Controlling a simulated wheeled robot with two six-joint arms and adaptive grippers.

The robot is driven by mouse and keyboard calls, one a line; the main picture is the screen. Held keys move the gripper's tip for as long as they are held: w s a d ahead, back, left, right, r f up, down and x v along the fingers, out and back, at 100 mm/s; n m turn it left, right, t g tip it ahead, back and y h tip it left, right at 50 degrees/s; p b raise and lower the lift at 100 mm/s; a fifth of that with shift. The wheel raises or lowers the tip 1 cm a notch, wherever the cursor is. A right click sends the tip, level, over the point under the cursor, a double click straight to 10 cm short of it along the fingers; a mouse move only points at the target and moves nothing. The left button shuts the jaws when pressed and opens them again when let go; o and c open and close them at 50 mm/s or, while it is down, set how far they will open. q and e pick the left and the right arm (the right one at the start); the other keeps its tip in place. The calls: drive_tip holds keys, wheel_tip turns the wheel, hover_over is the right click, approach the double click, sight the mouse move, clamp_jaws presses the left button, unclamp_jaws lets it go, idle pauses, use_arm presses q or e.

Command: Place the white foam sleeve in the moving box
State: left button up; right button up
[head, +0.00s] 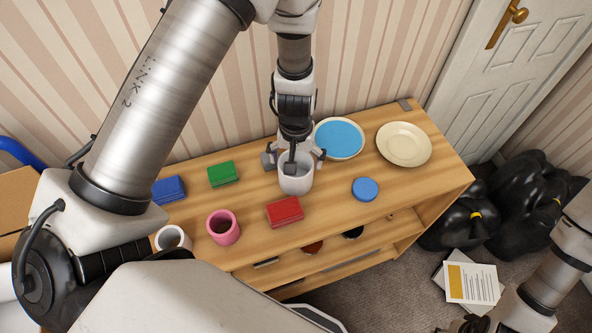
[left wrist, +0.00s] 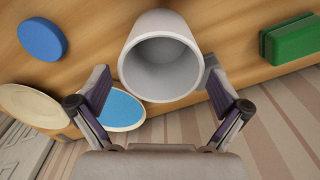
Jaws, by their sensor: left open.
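A white hollow cylinder, which looks like the white foam sleeve (head: 296,184), stands upright on the wooden sideboard (head: 440,179). My left gripper (head: 294,160) is right over it, pointing down, with its fingers apart on either side of its upper part. In the left wrist view the sleeve (left wrist: 160,35) shows its open mouth between the two spread fingers, and I see no clear grip on it. A brown cardboard box, likely the moving box (head: 14,205), is at the left edge, largely cut off and partly behind my arm.
Near the sleeve are a red block (head: 285,211), a blue disc (head: 365,189), a blue-centred plate (head: 339,139) and a cream plate (head: 404,145). A pink cup (head: 223,228), white cup (head: 173,239), green block (head: 223,173) and blue block (head: 168,190) stand left. Black bags (head: 533,190) lie right.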

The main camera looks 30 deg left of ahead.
use_arm(q)
drive_tip(key=f, duration=0.3)
drive_tip(key=shift+w+a+f, duration=0.1)
drive_tip(key=shift+w+a, duration=0.15)
drive_tip(key=shift+w, duration=0.15)
drive_tip(key=shift+s, duration=0.1)
drive_tip(key=shift+s+d, duration=0.15)
drive_tip(key=c, duration=0.9)
drive_tip(key=shift+r, duration=0.2)
